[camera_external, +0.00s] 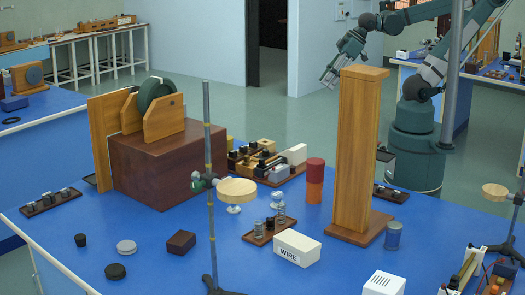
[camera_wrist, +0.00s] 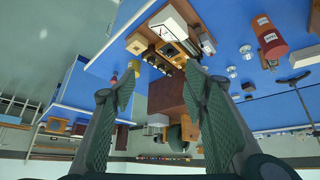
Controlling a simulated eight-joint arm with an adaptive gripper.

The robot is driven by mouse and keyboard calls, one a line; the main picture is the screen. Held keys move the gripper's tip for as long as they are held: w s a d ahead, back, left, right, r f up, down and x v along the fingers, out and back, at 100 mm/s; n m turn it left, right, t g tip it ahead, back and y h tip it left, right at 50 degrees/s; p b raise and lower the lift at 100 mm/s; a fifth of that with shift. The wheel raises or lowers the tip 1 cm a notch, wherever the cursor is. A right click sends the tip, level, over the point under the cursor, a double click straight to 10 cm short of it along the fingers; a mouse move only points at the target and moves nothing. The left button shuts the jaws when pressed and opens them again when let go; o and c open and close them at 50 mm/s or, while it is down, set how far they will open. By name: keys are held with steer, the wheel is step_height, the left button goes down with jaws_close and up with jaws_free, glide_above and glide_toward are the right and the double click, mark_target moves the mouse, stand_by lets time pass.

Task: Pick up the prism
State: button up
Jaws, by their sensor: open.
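I cannot make out a prism for certain in either view. My gripper (camera_external: 329,77) is at the upper middle of the external view, raised behind the blue bench and tilted downward. In the wrist view my gripper (camera_wrist: 162,82) shows two grey-green fingers spread wide apart, with nothing held between them. The wrist picture is upside down, with the blue bench at the top. The tall wooden post hides part of the bench in the external view.
The blue bench (camera_external: 150,238) holds a tall wooden post (camera_external: 357,150), a dark red box (camera_external: 165,165), a red-orange cylinder (camera_external: 314,182) and a white WIRE box (camera_external: 281,248). A metal stand (camera_external: 208,130) rises at the front.

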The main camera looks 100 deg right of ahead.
steer(key=w+a+f+n+g+y+b, duration=0.1)
steer(key=w+a+f+n, duration=0.1)
steer(key=w+a, duration=0.7)
steer(key=n+g+y+b, duration=0.2)
steer(key=n+g+b, duration=0.1)
steer(key=n, duration=0.3)
glide_above(278, 191)
steer(key=s+d, duration=0.2)
step_height(278, 191, down, 23)
steer(key=shift+a+f, duration=0.1)
steer(key=shift+a, duration=0.15)
steer(key=shift+x, duration=1.3)
